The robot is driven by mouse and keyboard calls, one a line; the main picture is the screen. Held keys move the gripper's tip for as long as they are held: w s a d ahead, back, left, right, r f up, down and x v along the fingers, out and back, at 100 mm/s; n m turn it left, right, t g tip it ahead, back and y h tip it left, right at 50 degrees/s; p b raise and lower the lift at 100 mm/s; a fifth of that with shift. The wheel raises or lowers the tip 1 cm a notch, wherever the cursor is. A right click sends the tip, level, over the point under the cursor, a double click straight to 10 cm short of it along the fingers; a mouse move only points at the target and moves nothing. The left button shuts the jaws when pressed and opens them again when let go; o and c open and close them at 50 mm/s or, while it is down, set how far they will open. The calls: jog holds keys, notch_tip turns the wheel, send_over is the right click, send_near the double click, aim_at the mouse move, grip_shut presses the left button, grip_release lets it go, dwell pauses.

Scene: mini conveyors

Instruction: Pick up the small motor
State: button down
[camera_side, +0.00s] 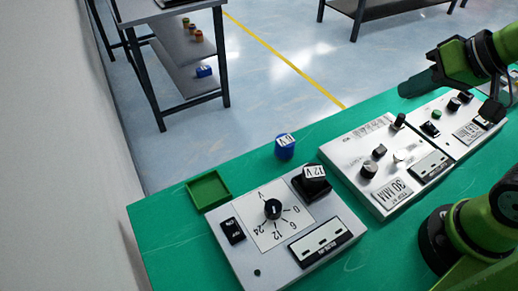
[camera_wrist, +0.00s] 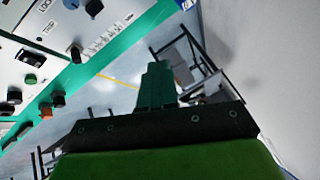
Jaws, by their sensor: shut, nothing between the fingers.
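A small blue cylinder (camera_side: 285,148) with a white label on top stands on the green tabletop (camera_side: 170,235), behind the front panel. A black block (camera_side: 312,184) with a white "12 V" label sits at that panel's back right corner. I cannot tell for certain which of these is the small motor. My gripper (camera_side: 404,89) is raised at the upper right, above the far panels, well apart from both. Its dark green fingers are shut and empty.
A small green tray (camera_side: 208,190) lies left of the front panel (camera_side: 243,262). Two more panels (camera_side: 383,203) with knobs stand to the right. A grey shelf (camera_side: 190,60) stands beyond on the floor. The tabletop around the blue cylinder is clear.

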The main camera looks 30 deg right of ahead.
jog(key=shift+c, duration=1.9)
grip_release()
jog(key=shift+a, duration=0.1)
jog(key=n+g+h, duration=0.2)
jog(key=n+g, duration=0.1)
jog(key=g, duration=0.4)
send_over(314, 171)
notch_tip(314, 171, down, 3)
jog(key=f, duration=1.1)
jog(key=shift+w, duration=0.2)
jog(key=shift+s+f, duration=0.2)
jog(key=shift+f, duration=2.55)
